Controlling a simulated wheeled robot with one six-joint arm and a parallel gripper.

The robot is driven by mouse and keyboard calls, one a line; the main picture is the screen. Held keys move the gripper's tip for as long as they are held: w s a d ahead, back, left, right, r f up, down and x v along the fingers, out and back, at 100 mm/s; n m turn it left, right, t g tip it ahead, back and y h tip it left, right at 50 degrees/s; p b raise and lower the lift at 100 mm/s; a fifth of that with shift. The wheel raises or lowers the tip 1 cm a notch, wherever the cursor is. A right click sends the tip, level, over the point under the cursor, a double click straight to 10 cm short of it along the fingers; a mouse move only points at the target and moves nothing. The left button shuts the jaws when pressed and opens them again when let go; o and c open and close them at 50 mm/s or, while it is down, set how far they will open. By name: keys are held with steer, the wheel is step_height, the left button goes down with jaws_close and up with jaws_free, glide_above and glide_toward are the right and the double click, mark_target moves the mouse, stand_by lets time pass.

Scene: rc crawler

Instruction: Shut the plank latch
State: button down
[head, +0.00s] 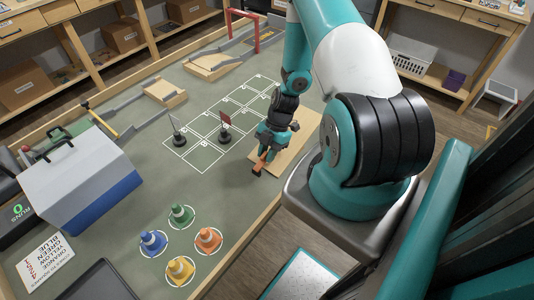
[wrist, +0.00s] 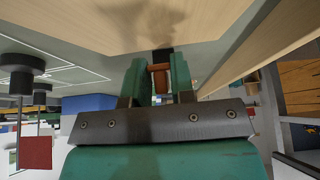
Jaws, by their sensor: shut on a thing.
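The plank (head: 291,152) is a pale wooden board at the right edge of the green table, partly hidden by my arm. It also shows as a broad wooden surface in the wrist view (wrist: 215,15). A small orange-brown piece, which looks like the latch handle (head: 260,163), is at the plank's near-left edge. My gripper (wrist: 160,78) is shut on this handle (wrist: 159,80), which sits between its green fingers. A dark block (wrist: 162,56) is just beyond the handle. In the head view my gripper (head: 266,150) points down there. Whether the latch is open or shut cannot be told.
Two small flags on black bases (head: 225,133) stand on the white grid left of my gripper. Blue, green, orange (head: 208,239) and yellow cones stand in white circles nearer. A grey-and-blue box (head: 80,185) is at the left. Bare green table lies between.

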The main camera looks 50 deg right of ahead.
steer(key=c, duration=1.2)
jaws_free()
steer(key=shift+o, duration=0.2)
steer(key=b+v, duration=0.2)
steer(key=v, duration=1.5)
steer(key=shift+r+b, duration=0.2)
steer(key=shift+b, duration=0.2)
